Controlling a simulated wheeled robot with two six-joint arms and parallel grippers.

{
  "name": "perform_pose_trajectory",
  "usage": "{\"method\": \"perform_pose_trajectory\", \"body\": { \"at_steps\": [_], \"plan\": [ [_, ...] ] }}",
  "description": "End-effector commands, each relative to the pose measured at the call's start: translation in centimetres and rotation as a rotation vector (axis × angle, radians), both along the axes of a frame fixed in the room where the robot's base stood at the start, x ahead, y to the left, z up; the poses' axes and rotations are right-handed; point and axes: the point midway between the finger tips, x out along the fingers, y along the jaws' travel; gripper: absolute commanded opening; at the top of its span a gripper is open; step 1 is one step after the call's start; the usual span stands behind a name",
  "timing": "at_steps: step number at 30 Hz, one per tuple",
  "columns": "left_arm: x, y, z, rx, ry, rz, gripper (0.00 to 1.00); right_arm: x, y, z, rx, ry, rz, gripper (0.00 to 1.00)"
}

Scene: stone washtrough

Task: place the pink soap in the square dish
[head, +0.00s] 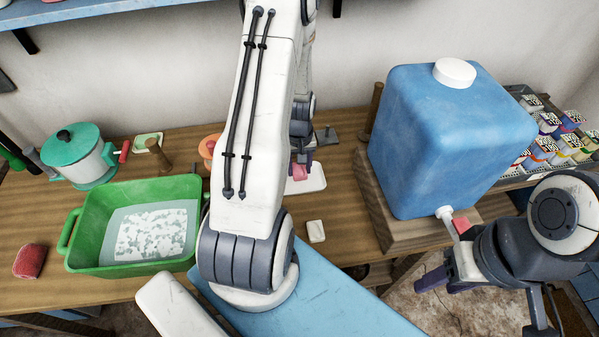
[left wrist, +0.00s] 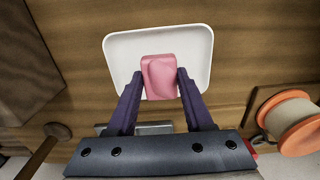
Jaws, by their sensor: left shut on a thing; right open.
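The pink soap (left wrist: 159,76) is between the two purple fingers of my left gripper (left wrist: 159,85), which is shut on it. In the left wrist view the soap overlaps the near part of a white, rounded-corner square dish (left wrist: 190,42). I cannot tell whether it touches the dish. In the head view the soap (head: 301,172) shows at my left gripper (head: 300,165), above the dish (head: 314,183), which my arm partly hides.
A green basin (head: 88,216) with sudsy water stands at left, near a red sponge (head: 29,261) and teal-lidded pot (head: 82,160). A large blue container (head: 445,130) stands at right. A small white block (head: 316,231) and an orange spool (left wrist: 297,126) lie near the dish.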

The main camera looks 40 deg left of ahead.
Motion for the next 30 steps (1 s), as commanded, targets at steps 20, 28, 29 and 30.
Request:
{"method": "perform_pose_trajectory", "body": {
  "at_steps": [20, 28, 29, 30],
  "plan": [
    [0.0, -0.1, -3.5, 0.000, 0.000, 0.000, 0.59, 0.0, 0.0, 0.4, 0.000, 0.000, 0.000, 0.50],
    [0.0, -0.1, -3.4, 0.000, 0.000, 0.000, 0.81, 0.0, 0.0, 0.4, 0.000, 0.000, 0.000, 0.50],
    [0.0, -0.1, -3.4, 0.000, 0.000, 0.000, 0.81, 0.0, 0.0, 0.4, 0.000, 0.000, 0.000, 0.50],
    [0.0, -0.1, -3.4, 0.000, 0.000, 0.000, 0.81, 0.0, 0.0, 0.4, 0.000, 0.000, 0.000, 0.50]
  ]
}}
